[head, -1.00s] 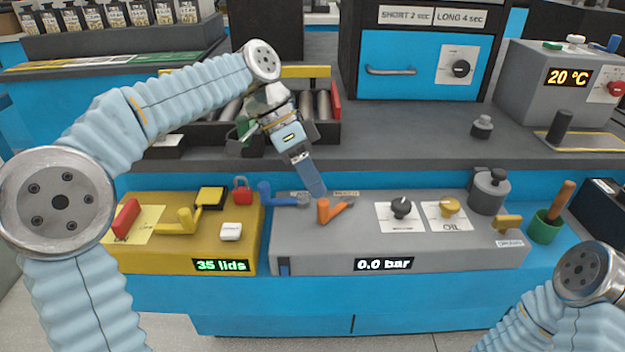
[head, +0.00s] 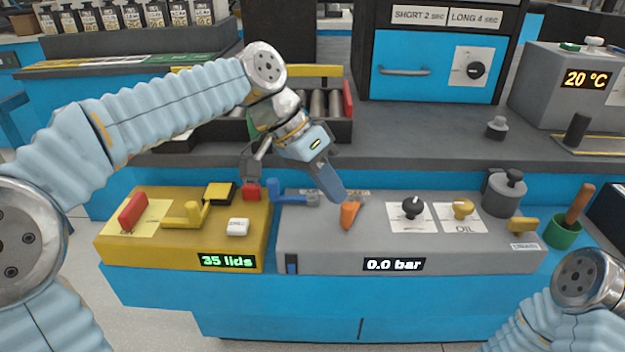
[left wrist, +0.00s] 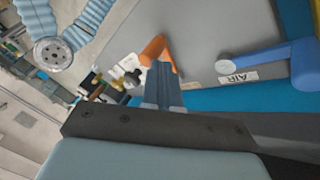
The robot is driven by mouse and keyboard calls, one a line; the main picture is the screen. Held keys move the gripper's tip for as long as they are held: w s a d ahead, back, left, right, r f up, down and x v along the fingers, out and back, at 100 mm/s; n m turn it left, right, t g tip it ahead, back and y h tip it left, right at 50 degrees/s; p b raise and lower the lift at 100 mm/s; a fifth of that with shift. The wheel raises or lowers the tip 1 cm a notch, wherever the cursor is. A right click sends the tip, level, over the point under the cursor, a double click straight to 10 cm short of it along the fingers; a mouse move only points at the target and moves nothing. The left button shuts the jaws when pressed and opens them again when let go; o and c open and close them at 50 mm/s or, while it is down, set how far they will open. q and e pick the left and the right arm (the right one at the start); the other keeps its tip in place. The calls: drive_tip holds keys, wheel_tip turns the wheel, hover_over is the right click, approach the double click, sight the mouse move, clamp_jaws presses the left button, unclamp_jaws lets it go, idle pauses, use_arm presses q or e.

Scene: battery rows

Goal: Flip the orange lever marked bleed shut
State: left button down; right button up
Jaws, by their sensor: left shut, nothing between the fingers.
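The orange lever (head: 348,216) stands on top of the grey panel box (head: 455,252), its handle end toward the box's front. My left gripper (head: 338,195) is shut and empty, its fingertips just behind and left of the lever and covering part of it. In the left wrist view the shut fingers (left wrist: 163,85) point at the orange lever (left wrist: 154,48) and overlap its lower part; whether they touch it I cannot tell. The lever's label is not readable. My right gripper is out of view.
A blue lever (head: 290,193) is left of the orange one; a label reading AIR (left wrist: 238,77) is beside it in the left wrist view. Black (head: 413,207) and yellow (head: 462,208) knobs are to the right. A yellow box (head: 140,247) with levers stands left. The display (head: 394,265) reads 0.0 bar.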

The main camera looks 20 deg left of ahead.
use_arm(q)
drive_tip(key=shift+s+d+n+t, duration=0.3)
drive_tip(key=shift+d+n+t, duration=0.15)
drive_tip(key=shift+n, duration=0.35)
drive_tip(key=shift+s+d, duration=0.25)
drive_tip(key=shift+d, duration=0.55)
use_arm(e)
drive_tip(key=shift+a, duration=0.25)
use_arm(q)
drive_tip(key=shift+d, duration=0.1)
